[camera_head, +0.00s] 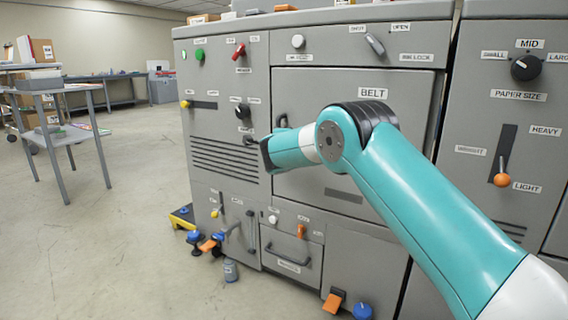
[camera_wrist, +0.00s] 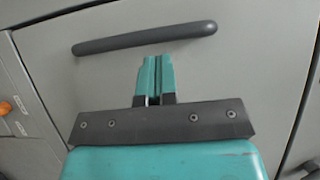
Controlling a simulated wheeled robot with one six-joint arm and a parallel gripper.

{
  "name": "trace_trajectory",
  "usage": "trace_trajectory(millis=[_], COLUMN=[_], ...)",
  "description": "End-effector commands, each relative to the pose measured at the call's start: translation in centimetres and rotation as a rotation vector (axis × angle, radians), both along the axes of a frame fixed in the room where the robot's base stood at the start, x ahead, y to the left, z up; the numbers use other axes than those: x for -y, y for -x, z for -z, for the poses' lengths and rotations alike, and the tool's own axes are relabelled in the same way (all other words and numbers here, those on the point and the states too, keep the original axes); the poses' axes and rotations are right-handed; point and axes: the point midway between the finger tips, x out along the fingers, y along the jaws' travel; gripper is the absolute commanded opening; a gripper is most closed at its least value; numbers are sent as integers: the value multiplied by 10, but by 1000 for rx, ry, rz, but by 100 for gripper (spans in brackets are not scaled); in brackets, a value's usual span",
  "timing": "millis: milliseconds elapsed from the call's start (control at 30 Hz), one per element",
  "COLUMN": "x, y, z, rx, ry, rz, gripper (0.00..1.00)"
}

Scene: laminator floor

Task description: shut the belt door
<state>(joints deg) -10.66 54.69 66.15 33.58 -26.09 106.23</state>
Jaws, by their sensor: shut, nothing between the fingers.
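The belt door (camera_head: 310,92) is the large grey panel labelled BELT in the head view. My arm covers much of its middle. It looks nearly flush with the machine front, but I cannot tell whether it is fully shut. A dark handle bar (camera_wrist: 145,38) crosses the grey panel in the wrist view. My gripper (camera_wrist: 157,60) is shut and empty, its teal fingertips just below the bar in that picture. I cannot tell whether they touch the panel. In the head view the fingers are hidden behind my wrist.
Above the door are a small grey lever (camera_head: 375,44) and a white knob (camera_head: 298,41). A black knob (camera_head: 242,110) is to the left. An orange-tipped lever (camera_head: 501,179) is on the right panel. Pedals (camera_head: 333,301) stick out below. The floor at left is open, with a grey table (camera_head: 62,130).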

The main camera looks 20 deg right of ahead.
Motion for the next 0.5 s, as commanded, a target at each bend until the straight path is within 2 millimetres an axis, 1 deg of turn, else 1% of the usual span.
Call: trace_trajectory(millis=[33,100,400,500], x=[-15,-20,-34,-36], y=[9,22,78,91], z=[9,0,1,2], rx=[-3,-8,-10,-9], ry=[-1,0,2,0], rz=[-14,-14,-10,-8], gripper=[0,0,0,0])
